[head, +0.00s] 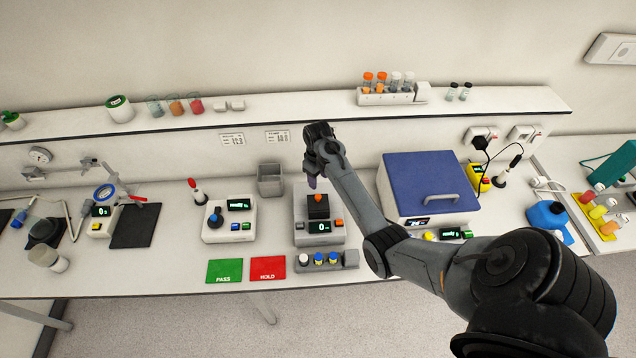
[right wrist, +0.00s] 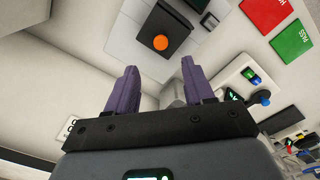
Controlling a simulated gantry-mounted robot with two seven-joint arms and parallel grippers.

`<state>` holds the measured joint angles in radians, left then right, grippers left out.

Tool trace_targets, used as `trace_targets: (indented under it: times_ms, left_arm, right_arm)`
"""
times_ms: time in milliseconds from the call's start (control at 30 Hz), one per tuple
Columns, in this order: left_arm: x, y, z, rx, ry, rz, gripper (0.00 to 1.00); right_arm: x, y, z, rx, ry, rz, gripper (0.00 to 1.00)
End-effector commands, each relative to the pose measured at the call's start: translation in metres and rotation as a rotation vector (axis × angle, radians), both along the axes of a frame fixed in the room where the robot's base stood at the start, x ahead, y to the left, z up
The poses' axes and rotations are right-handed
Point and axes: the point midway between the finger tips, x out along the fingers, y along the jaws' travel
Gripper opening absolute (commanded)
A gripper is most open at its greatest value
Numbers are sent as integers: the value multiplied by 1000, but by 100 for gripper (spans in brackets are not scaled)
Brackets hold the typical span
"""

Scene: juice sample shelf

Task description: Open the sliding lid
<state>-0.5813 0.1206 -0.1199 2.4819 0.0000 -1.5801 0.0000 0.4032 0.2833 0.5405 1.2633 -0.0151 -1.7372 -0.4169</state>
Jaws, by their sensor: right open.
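My right gripper (head: 311,183) hangs over the back of the instrument. Its purple fingers (right wrist: 160,85) are open and empty, apart from the knob. My left gripper is not in view.
A grey bin (head: 270,180) stands behind left of the instrument. A rack of small vials (head: 350,259) is in front. Green (head: 224,271) and red (head: 268,268) mats lie front left. A blue-lidded box (head: 425,178) stands right, behind my forearm. A shelf (head: 290,115) runs behind.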

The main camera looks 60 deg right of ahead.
Motion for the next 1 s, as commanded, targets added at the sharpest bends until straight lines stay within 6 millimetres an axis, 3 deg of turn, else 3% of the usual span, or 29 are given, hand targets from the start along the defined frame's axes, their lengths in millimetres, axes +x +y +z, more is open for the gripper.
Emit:
trace_targets:
  times_ms: [167, 467, 700, 1000]
  left_arm:
    - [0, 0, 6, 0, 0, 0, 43]
    - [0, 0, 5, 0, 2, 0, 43]
    - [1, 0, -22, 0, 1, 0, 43]
    - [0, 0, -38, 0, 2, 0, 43]
  right_arm:
    - [3, -3, -1, 29, 1, -7, 52]
    - [3, -2, -45, 28, 3, -6, 52]
    - [3, -3, -87, 25, 0, -5, 52]
    - [3, -3, -101, 24, 0, -6, 52]
